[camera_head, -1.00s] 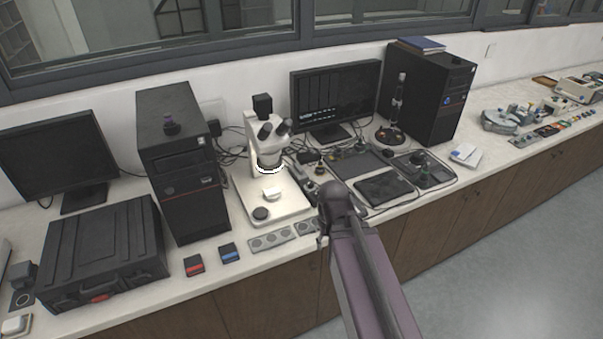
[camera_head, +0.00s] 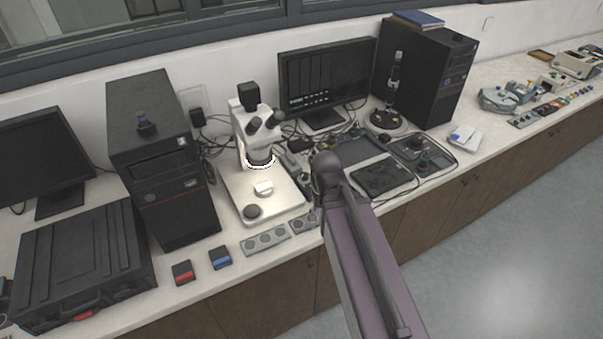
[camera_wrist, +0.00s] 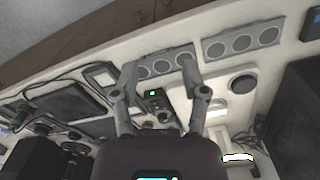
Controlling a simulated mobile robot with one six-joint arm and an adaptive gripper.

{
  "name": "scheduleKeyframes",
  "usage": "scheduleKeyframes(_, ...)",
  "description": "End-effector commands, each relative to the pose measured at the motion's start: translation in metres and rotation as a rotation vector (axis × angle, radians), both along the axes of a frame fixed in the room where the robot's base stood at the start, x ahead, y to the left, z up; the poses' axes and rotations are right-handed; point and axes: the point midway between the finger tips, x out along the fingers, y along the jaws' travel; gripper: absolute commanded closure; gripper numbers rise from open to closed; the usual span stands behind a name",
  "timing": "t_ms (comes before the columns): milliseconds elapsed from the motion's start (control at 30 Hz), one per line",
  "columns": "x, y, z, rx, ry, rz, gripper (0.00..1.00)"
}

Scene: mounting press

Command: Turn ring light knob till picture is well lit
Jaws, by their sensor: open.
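The ring light (camera_head: 260,163) glows white under the head of the stereo microscope (camera_head: 250,122); it also shows at the lower right of the wrist view (camera_wrist: 237,157). The monitor (camera_head: 327,80) behind has a mostly dark screen with small pale marks. In the wrist view, a small dark box (camera_wrist: 155,101) with a green light lies between my gripper's fingers; a small round part at its lower end may be the knob. My gripper (camera_wrist: 158,68) is open, its fingers spread above and either side of the box. In the head view my arm hides the gripper.
The white microscope base (camera_head: 236,196) stands beside the box. Grey panels with round discs (camera_head: 265,240) lie along the counter's front edge. A black tablet (camera_head: 383,177) and cables lie to the right. A computer tower (camera_head: 165,165) and black case (camera_head: 85,260) stand left.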

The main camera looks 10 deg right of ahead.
Motion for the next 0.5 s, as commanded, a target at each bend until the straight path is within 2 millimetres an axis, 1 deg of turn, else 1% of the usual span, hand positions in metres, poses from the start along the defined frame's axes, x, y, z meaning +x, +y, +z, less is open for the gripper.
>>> scheduleKeyframes(100,0.0,0.0,0.0,0.0,0.0,0.0,0.43)
scheduleKeyframes(133,0.0,0.0,0.0,0.0,0.0,0.0,0.4)
scheduleKeyframes(167,0.0,0.0,0.0,0.0,0.0,0.0,0.31)
scheduleKeyframes(200,0.001,0.0,0.0,0.0,0.0,0.001,0.2)
scheduleKeyframes(267,0.003,0.0,0.0,0.0,0.0,0.006,0.2)
scheduleKeyframes(367,0.014,0.0,0.001,-0.001,-0.001,0.025,0.2)
scheduleKeyframes(433,0.026,0.0,0.002,-0.002,-0.002,0.052,0.2)
scheduleKeyframes(467,0.033,-0.004,0.003,-0.002,-0.002,0.062,0.2)
scheduleKeyframes(500,0.044,-0.005,0.003,-0.003,-0.003,0.084,0.2)
